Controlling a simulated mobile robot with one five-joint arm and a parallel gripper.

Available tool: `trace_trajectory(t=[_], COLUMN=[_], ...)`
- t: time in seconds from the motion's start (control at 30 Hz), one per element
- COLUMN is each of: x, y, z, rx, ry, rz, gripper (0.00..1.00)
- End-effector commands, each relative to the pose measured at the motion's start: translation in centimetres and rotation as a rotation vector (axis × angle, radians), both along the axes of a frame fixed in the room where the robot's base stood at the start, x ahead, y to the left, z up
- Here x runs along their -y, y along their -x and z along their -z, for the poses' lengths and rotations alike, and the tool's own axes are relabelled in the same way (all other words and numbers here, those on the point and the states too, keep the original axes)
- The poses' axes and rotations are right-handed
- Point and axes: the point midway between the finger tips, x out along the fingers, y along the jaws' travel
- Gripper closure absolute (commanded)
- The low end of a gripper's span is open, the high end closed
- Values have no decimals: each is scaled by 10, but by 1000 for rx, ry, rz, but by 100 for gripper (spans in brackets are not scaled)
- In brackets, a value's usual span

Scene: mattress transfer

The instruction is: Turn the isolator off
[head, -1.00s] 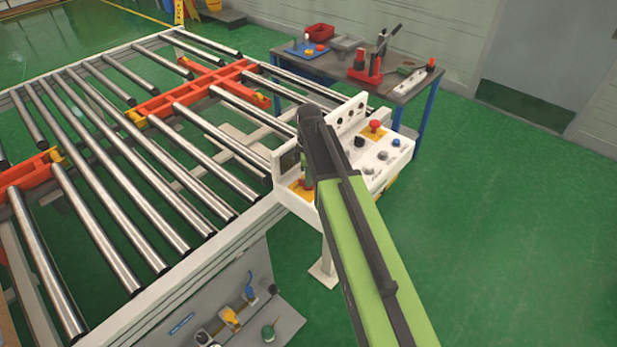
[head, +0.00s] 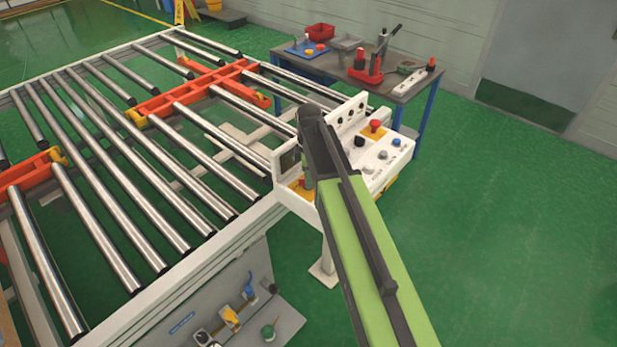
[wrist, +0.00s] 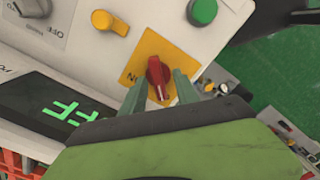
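The isolator is a red rotary knob (wrist: 158,76) on a yellow plate (wrist: 147,49) in the wrist view. Lettering that looks like part of "ON" is beside the knob on the plate's left. My gripper (wrist: 160,90) has its two greenish fingers on either side of the knob, with small gaps seeming to show, so it looks open around it. Whether a finger touches the knob is unclear. In the head view my gripper (head: 307,178) is over the left end of the white control box (head: 295,205); my arm mostly hides the isolator there.
The head view shows a red emergency button (head: 375,125), a roller conveyor (head: 120,190) at left and a workbench (head: 400,85) behind.

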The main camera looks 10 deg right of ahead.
Motion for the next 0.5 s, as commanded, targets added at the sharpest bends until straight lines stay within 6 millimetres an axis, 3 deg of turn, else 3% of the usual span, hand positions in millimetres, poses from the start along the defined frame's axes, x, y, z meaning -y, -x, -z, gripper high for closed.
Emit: trace_trajectory(t=[0.27, 0.5], x=[1, 1], y=[-1, -1], z=[-3, -32], rx=[2, 3], ry=[0, 0], rz=[1, 2], gripper=[64, 64])
